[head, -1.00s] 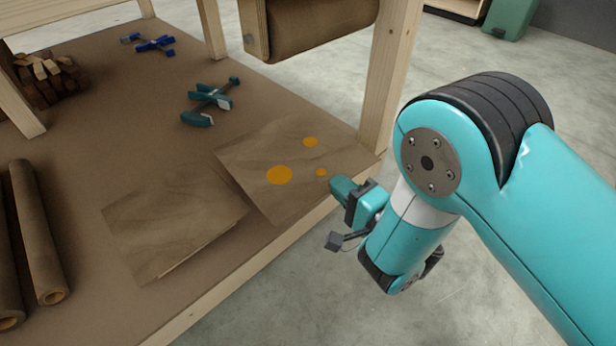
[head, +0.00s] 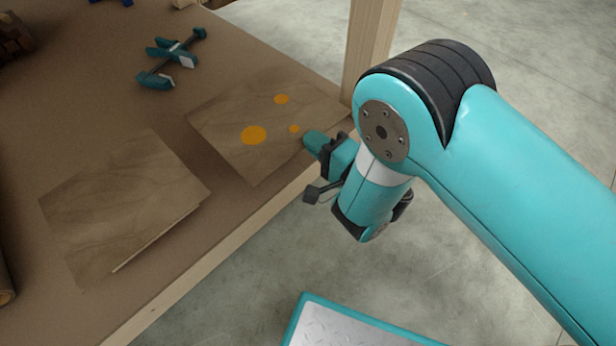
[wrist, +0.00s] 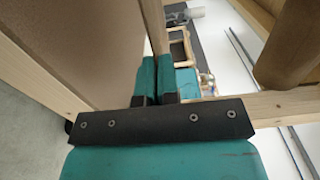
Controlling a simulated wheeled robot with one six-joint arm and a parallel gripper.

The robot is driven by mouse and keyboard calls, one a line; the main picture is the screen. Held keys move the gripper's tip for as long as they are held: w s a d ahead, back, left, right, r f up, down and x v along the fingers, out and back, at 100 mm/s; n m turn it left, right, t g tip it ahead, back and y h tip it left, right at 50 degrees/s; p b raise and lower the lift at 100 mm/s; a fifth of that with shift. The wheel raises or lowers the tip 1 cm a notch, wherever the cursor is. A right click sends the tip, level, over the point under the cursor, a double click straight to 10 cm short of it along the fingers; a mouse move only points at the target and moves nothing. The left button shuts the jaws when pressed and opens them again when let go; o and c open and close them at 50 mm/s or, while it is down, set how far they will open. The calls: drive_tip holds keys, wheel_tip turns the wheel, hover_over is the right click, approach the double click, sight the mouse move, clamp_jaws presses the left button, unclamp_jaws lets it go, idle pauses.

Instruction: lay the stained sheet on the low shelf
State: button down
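The stained sheet (head: 232,112) is a thin brown wood-grained sheet with orange spots. In the head view it is over the front right corner of the low shelf (head: 75,110), roughly level, its right corner by the post. I cannot tell if it touches the shelf. My gripper (head: 312,142) is at its near right edge, the fingers closed on that edge. In the wrist view my gripper (wrist: 156,75) shows its two teal fingers close together; the sheet is edge-on or hidden there.
A plain brown sheet (head: 125,205) lies on the shelf just left of the stained one. A teal clamp (head: 170,62) lies behind them. A wooden post (head: 372,50) stands at the shelf's right corner. A teal-edged metal plate (head: 345,325) is at the bottom of the head view.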

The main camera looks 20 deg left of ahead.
wheel_tip(320, 180, down, 13)
drive_tip(key=b, duration=0.7)
drive_tip(key=shift+f, duration=0.1)
drive_tip(key=shift+f, duration=0.15)
drive_tip(key=c, duration=1.4)
unclamp_jaws()
drive_tip(key=shift+o, duration=0.2)
